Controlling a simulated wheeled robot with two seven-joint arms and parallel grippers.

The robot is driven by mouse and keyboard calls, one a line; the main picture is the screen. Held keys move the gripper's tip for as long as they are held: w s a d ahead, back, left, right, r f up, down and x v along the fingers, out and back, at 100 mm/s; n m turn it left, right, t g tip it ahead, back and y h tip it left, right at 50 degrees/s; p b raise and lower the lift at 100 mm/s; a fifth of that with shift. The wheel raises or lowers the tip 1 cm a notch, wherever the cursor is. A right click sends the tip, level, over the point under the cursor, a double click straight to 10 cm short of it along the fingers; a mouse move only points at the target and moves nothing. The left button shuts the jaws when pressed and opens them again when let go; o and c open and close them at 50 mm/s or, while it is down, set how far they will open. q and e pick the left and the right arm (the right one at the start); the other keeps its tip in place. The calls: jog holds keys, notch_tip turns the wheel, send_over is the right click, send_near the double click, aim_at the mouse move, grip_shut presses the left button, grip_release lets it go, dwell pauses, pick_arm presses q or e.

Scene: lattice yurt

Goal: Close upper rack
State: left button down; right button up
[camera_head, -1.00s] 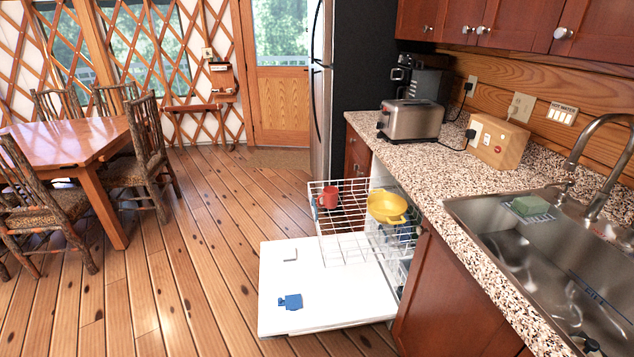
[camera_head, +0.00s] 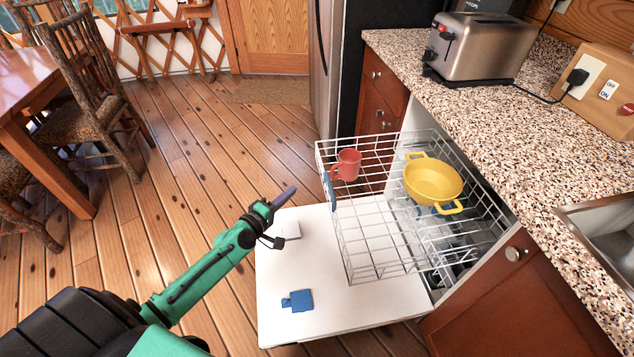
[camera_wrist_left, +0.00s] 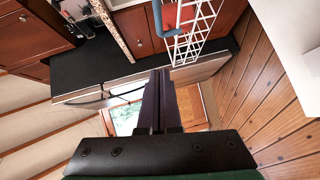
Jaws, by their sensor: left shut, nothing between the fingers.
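The upper rack (camera_head: 372,238) is a white wire basket, pulled out of the dishwasher over its open door. A red mug (camera_head: 346,164) stands in its far left part and a yellow two-handled pot (camera_head: 433,183) in its right part. A blue piece sits on the rack's front left edge. My left gripper (camera_head: 284,197) is shut and empty, left of the rack and apart from it. In the left wrist view my shut fingers (camera_wrist_left: 160,100) point toward the scene, with part of the rack (camera_wrist_left: 196,32) at the top. My right gripper is out of view.
The white dishwasher door (camera_head: 345,315) lies open below the rack, with a blue piece (camera_head: 298,300) on it. A speckled counter (camera_head: 470,115) with a toaster (camera_head: 480,46) runs along the right. Chairs and a table stand at the left; the wooden floor between is clear.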

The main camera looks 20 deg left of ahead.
pick_arm(q)
jog(key=b, duration=0.1)
send_near(325, 174)
jog(key=w+a, duration=0.2)
jog(key=w, duration=0.2)
jog(key=w+d, duration=0.1)
jog(key=d+f, duration=0.1)
jog(key=d, duration=0.1)
jog(key=shift+w+p, duration=0.35)
jog(key=shift+w, duration=0.05)
jog(key=shift+d, duration=0.1)
